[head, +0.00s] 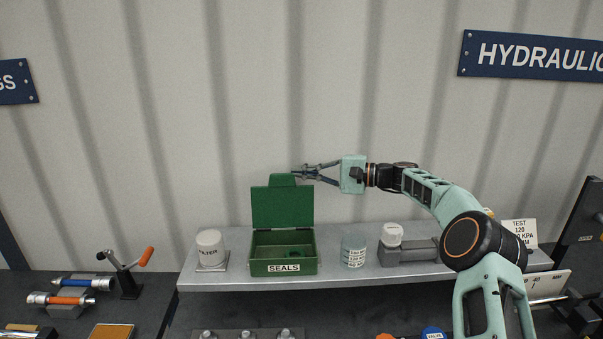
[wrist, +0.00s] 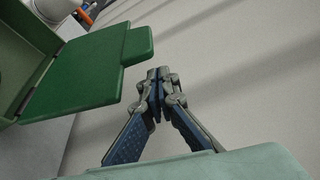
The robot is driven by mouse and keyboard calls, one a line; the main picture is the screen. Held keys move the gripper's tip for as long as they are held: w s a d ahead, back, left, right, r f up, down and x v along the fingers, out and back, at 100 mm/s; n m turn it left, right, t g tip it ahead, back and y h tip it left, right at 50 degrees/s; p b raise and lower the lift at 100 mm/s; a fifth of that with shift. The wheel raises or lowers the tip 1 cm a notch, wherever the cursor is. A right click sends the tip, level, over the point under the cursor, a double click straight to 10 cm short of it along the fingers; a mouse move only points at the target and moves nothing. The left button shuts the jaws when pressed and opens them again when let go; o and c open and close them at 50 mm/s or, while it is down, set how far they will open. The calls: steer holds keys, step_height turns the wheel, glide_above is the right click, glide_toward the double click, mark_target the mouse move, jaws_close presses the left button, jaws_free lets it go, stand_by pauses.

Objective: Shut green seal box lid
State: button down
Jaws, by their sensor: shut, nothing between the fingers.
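The green seal box (head: 284,254) stands on the grey shelf, with a white SEALS label on its front. Its green lid (head: 282,208) is open and stands upright at the back of the box, with a tab on its top edge. The inside of the box shows in the head view. My gripper (head: 294,173) is shut and empty, at about the height of the lid's tab. In the wrist view, my gripper (wrist: 157,75) is close beside the tab of the lid (wrist: 85,75), with a narrow gap between them in the picture. Contact cannot be told in the head view.
On the shelf (head: 330,277), a white filter (head: 209,247) stands left of the box. A pale blue-grey jar (head: 353,251) and a white-capped item (head: 391,235) stand to its right. The corrugated wall (head: 330,90) is close behind.

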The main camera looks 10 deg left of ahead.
steer(key=shift+s+d+r, duration=0.2)
steer(key=shift+s, duration=0.5)
steer(key=shift+f, duration=0.1)
